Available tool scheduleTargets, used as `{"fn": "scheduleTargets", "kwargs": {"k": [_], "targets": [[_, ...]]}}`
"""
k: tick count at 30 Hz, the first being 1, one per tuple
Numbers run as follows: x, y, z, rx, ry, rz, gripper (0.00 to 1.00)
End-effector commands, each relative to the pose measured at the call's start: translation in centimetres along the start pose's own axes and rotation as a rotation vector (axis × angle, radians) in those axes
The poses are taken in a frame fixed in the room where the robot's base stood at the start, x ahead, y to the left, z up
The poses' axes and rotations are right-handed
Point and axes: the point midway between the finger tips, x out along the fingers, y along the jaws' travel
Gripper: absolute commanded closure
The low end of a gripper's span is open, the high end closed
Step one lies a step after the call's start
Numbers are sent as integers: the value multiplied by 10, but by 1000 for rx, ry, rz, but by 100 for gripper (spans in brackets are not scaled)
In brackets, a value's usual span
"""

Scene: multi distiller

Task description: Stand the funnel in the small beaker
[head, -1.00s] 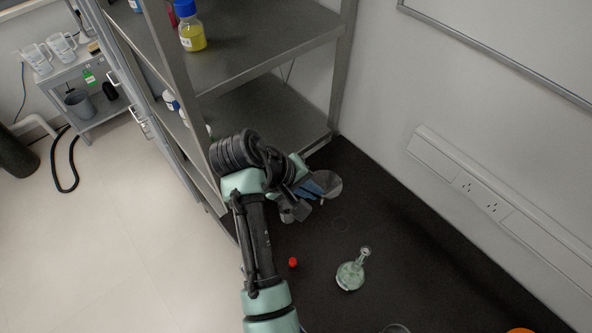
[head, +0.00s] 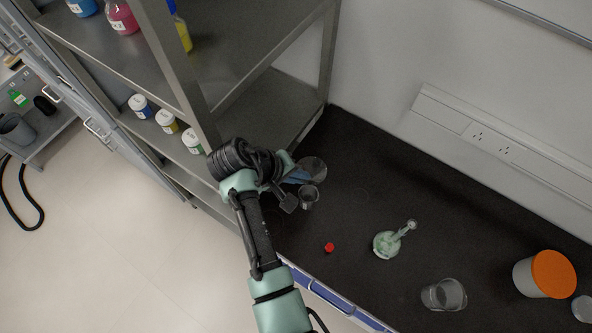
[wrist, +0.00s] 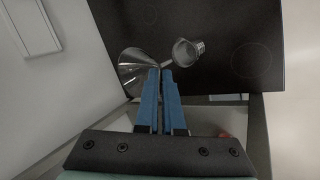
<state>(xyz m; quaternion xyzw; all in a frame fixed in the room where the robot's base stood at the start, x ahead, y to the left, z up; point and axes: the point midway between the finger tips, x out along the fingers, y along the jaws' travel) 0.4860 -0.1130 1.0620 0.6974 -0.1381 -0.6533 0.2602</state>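The clear funnel (head: 314,166) shows as a grey cone just past my gripper (head: 292,176), near the shelf post. In the wrist view the funnel (wrist: 136,68) lies tilted on its side, its wide mouth to the left and its narrow part at my fingertips (wrist: 160,72). The blue fingers are nearly together and appear closed on that narrow part. The small beaker (head: 308,196) stands on the dark bench just in front of the funnel. In the wrist view the beaker (wrist: 186,52) is right of the fingertips, close to the funnel's narrow end; whether they touch is unclear.
A red cap (head: 329,247), a round flask (head: 386,244), a larger beaker (head: 444,295) and an orange-lidded jar (head: 546,274) stand farther right on the bench. The metal shelf (head: 262,105) rises close to my gripper. Bench beyond the beaker is clear.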

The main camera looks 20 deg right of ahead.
Motion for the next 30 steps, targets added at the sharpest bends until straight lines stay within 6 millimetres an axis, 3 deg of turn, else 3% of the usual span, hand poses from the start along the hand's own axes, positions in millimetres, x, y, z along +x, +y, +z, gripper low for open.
{"fn": "scheduleTargets", "kwargs": {"k": [15,30], "targets": [[38,-25,0,-1,1,0,100],[40,-26,0,-1,1,0,100]]}}
